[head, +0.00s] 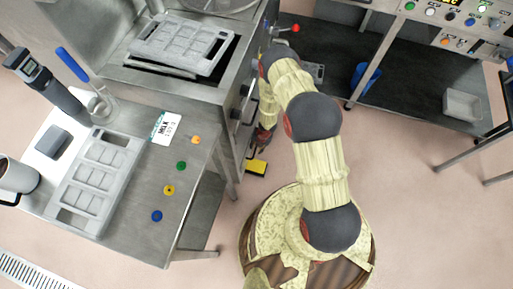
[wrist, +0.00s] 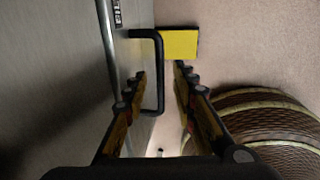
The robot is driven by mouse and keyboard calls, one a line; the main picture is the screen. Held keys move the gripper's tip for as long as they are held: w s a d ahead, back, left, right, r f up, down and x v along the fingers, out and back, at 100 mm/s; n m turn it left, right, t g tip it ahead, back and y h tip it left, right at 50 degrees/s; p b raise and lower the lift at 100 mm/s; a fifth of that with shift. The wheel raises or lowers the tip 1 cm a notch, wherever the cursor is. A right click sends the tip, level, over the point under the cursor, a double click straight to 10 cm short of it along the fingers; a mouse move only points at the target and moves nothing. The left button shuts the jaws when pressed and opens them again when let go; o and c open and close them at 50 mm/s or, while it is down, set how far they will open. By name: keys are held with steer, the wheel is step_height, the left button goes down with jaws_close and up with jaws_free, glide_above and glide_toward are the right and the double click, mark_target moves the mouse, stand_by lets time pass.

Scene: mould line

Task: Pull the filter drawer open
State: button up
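The filter drawer's black U-shaped handle (wrist: 160,78) stands out from a grey metal front in the wrist view. Part of a label (wrist: 117,13) starting "FIL" shows on that front near the top. My gripper (wrist: 161,70) is open, with one finger on each side of the handle's bar in the picture. Gaps show between the bar and both fingertips, so it is not gripped. In the head view my gripper (head: 265,138) is low beside the machine, mostly hidden by my arm. The drawer front is hardly visible there, and I cannot tell how far it is open.
A yellow plate (wrist: 180,43) lies just beyond the handle; it also shows in the head view (head: 257,167). A steel table (head: 150,225) with a grey mould tray (head: 123,139) stands left. A control bench (head: 415,85) stands at right.

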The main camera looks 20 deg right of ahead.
steer(key=c, duration=0.3)
steer(key=c, duration=0.4)
jaws_close()
stand_by(0.3)
